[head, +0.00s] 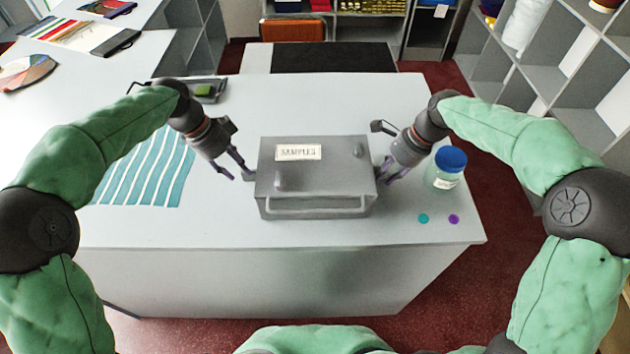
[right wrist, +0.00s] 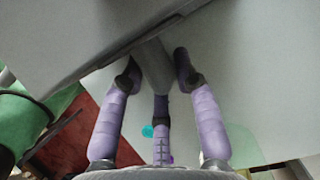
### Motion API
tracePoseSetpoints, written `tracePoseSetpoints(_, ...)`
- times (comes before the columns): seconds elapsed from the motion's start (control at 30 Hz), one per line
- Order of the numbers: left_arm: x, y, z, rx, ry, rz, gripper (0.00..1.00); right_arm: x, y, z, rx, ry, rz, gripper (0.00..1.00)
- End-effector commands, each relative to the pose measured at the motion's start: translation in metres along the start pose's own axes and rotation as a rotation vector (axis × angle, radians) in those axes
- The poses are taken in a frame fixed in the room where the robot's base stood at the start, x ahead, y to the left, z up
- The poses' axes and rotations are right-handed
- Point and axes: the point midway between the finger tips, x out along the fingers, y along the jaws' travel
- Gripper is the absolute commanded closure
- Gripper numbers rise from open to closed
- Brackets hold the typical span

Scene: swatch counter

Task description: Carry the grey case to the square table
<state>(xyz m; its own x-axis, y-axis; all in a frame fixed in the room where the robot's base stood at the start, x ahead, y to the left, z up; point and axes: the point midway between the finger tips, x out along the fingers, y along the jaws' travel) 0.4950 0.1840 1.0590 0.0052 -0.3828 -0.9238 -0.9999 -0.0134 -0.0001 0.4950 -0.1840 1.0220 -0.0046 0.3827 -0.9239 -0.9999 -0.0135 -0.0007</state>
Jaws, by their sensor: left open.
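The grey case (head: 315,178), labelled SAMPLES, lies flat on the white counter (head: 300,232) in front of me, with a bar handle on its near side. My left gripper (head: 236,170) is open at the case's left side, close to a small tab there. My right gripper (head: 386,174) is at the right side. In the right wrist view, its purple fingers (right wrist: 157,72) stand around a grey side tab of the case (right wrist: 158,68); whether they press on it is unclear. I cannot tell which surface is the square table.
A jar with a blue lid (head: 447,168) and teal and purple discs (head: 438,219) are right of the case. A striped teal sheet (head: 150,172) and a dark tray (head: 205,90) are left. Shelves (head: 560,60) stand right; red floor (head: 450,85) shows between.

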Motion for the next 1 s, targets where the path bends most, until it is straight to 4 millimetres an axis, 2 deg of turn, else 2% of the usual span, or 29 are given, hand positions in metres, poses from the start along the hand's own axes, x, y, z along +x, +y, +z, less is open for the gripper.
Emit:
tracePoseSetpoints(0.13,0.0,0.0,0.0,0.0,0.0,0.0,0.57,0.0,0.0,0.0,0.0,0.0,0.001,0.69)
tracePoseSetpoints(0.23,0.0,0.0,0.0,0.0,0.0,0.0,0.85,0.0,0.0,0.0,0.0,0.0,0.001,0.97)
tracePoseSetpoints(0.3,0.0,0.0,0.0,0.0,0.0,0.0,1.0,0.0,0.0,0.0,0.0,0.0,0.001,1.0)
tracePoseSetpoints(0.77,-0.004,-0.001,-0.001,-0.001,-0.001,-0.005,1.0,-0.004,0.0,0.001,-0.001,0.0,-0.001,1.0)
tracePoseSetpoints(1.0,-0.015,-0.001,-0.005,-0.002,-0.002,-0.006,1.0,-0.015,0.0,0.005,-0.002,0.001,-0.001,1.0)
